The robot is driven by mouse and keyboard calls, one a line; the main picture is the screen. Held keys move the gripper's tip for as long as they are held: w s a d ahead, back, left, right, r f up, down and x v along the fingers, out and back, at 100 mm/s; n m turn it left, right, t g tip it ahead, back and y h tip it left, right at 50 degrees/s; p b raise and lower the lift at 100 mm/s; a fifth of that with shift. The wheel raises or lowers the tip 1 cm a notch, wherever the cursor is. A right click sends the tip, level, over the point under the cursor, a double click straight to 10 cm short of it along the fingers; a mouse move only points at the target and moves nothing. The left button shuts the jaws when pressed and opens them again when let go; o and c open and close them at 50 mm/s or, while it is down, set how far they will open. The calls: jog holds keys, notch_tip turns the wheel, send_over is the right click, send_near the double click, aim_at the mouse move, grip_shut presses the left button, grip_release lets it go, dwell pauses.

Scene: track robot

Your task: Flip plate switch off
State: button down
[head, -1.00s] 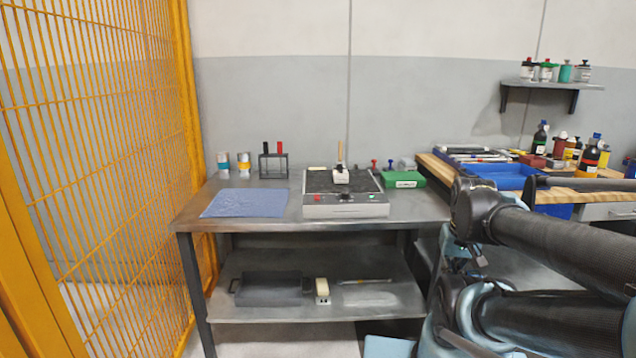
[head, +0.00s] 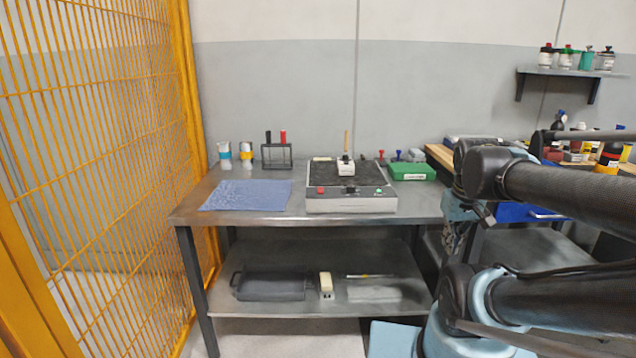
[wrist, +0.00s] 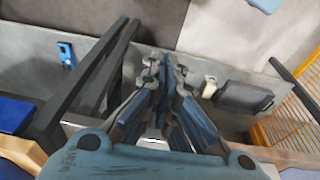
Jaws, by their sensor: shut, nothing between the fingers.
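The hot plate (head: 350,204) stands on the steel table, with a dark top and a pale front panel. The panel has a red control (head: 320,190) on the left, a dark control (head: 350,190) in the middle and a green one (head: 378,191) on the right. They are too small to tell any switch's position. A white block-like item with an upright wooden handle (head: 346,165) is on its top. My gripper (wrist: 160,62) is shut and empty in the wrist view, with the lower shelf beyond it. It is apart from the hot plate.
The steel table (head: 250,219) also holds a blue mat (head: 246,195), a rack (head: 277,156) and a green box (head: 411,171). A dark tray (head: 271,286) is on the lower shelf. A yellow fence (head: 100,150) borders the left; a wooden bench (head: 439,154) stands right.

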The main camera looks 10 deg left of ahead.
jog(key=w+a+r+n, duration=0.6)
jog(key=w+a+r, duration=0.2)
jog(key=r, duration=0.1)
notch_tip(320, 180, up, 10)
jog(key=n, duration=1.2)
send_over(316, 190)
jog(key=s, duration=0.2)
jog(key=shift+s+d+f+g, duration=0.1)
jog(key=shift+d+g, duration=0.2)
jog(key=shift+d, duration=0.05)
jog(key=shift+f, duration=0.1)
jog(key=f, duration=0.4)
jog(key=w+f, duration=0.1)
jog(key=f, duration=0.8)
jog(key=shift+w+a+f, duration=0.15)
jog(key=shift+w+f, duration=0.15)
jog(key=shift+f, duration=0.05)
jog(key=shift+a, duration=0.15)
